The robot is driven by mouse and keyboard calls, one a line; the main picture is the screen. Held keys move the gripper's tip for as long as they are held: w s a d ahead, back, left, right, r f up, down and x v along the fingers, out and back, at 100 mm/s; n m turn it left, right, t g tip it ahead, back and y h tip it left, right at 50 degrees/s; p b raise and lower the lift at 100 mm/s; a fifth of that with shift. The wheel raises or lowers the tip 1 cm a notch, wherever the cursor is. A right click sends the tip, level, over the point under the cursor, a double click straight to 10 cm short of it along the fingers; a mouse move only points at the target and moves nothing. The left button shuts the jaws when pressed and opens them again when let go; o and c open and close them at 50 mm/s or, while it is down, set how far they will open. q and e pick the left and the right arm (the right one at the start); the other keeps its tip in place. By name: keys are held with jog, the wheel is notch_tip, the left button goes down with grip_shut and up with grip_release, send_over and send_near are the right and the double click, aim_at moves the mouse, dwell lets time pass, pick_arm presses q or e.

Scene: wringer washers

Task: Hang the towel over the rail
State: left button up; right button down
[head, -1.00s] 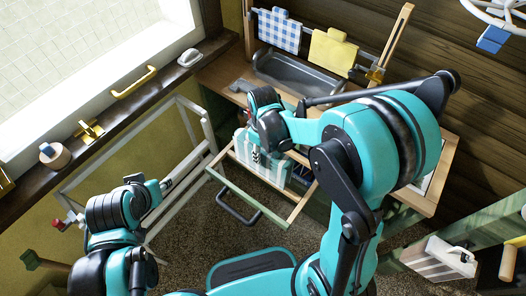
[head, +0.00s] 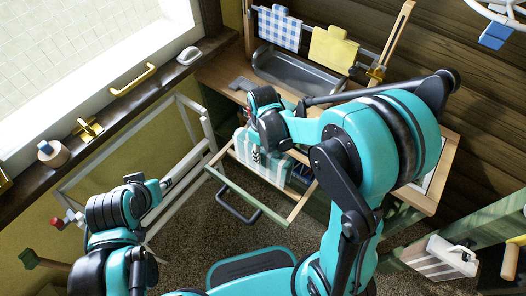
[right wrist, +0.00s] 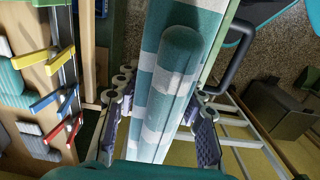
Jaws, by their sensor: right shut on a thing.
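The towel (head: 268,164), with teal and white stripes, hangs down from my right gripper (head: 266,132). In the right wrist view the towel (right wrist: 163,118) runs between the two fingers of the right gripper (right wrist: 160,122), which is shut on it, with a rounded fold on top. I cannot tell whether the towel touches a bar. My left gripper (head: 172,182) is at the lower left, away from the towel; its fingers are too small to read.
A white rack (head: 190,135) stands left of the wooden frame. Behind are a grey basin (head: 290,72), a blue checked cloth (head: 279,28) and a yellow cloth (head: 333,50) on a bar. A window sill (head: 110,112) with small items runs along the left.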

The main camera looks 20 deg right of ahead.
jog(key=shift+f, duration=0.1)
jog(key=shift+f+b, duration=1.05)
jog(key=shift+f, duration=0.15)
jog(key=shift+f+b, duration=2.9)
jog(key=shift+f, duration=0.4)
